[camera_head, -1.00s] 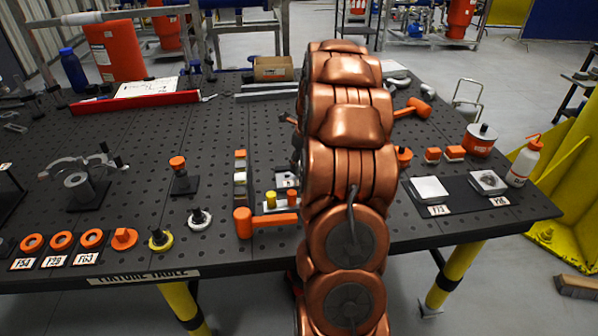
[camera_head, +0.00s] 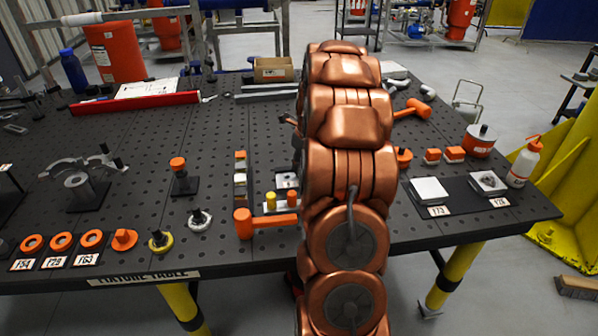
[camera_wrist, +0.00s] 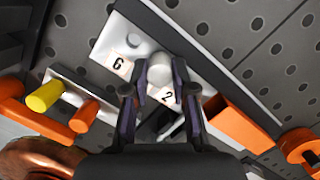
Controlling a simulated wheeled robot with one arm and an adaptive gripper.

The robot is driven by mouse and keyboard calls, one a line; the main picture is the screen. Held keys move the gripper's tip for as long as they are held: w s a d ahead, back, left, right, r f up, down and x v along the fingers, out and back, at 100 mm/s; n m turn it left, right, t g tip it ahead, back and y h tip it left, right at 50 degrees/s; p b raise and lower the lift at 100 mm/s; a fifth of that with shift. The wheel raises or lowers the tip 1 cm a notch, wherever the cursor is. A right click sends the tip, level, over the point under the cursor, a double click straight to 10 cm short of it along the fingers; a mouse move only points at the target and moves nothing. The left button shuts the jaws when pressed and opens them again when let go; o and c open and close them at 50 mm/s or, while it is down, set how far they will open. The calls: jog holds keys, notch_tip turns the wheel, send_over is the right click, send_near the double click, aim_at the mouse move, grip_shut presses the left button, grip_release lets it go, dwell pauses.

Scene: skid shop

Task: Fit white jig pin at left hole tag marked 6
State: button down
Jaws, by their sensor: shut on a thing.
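In the wrist view my gripper (camera_wrist: 160,78) is shut on the white pin (camera_wrist: 160,66), whose pale rounded end shows between the fingertips. The pin is over the white jig plate (camera_wrist: 190,48); I cannot tell whether it touches it. The tag marked 6 (camera_wrist: 119,66) is left of the gripper, beside a round hole (camera_wrist: 133,40) that looks empty. The tag marked 2 (camera_wrist: 166,95) lies between the fingers, and any hole near it is hidden.
A light rack with a yellow pin (camera_wrist: 45,96) and an orange pin (camera_wrist: 84,116) stands left of the jig. An orange bin (camera_wrist: 240,118) is on its right. An orange mallet (camera_head: 262,222) lies at the table's front. Pegboard table (camera_head: 130,200) is clear between fixtures.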

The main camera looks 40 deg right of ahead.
jog(key=shift+r, duration=0.15)
jog(key=shift+r+p, duration=0.95)
jog(key=shift+r, duration=1.9)
jog(key=a+n, duration=0.1)
jog(key=w+a+f+n+b, duration=0.1)
jog(key=w+a+f+n, duration=0.1)
jog(key=shift+w+n+y+b, duration=0.25)
jog(key=shift+n+y+b, duration=0.05)
jog(key=shift+n+b, duration=0.1)
jog(key=shift+s+x, duration=0.2)
jog(key=shift+x, duration=0.75)
jog(key=shift+s+x, duration=0.15)
jog(key=shift+x, duration=0.75)
dwell(0.9)
jog(key=shift+d+f, duration=0.1)
jog(key=shift+d, duration=0.05)
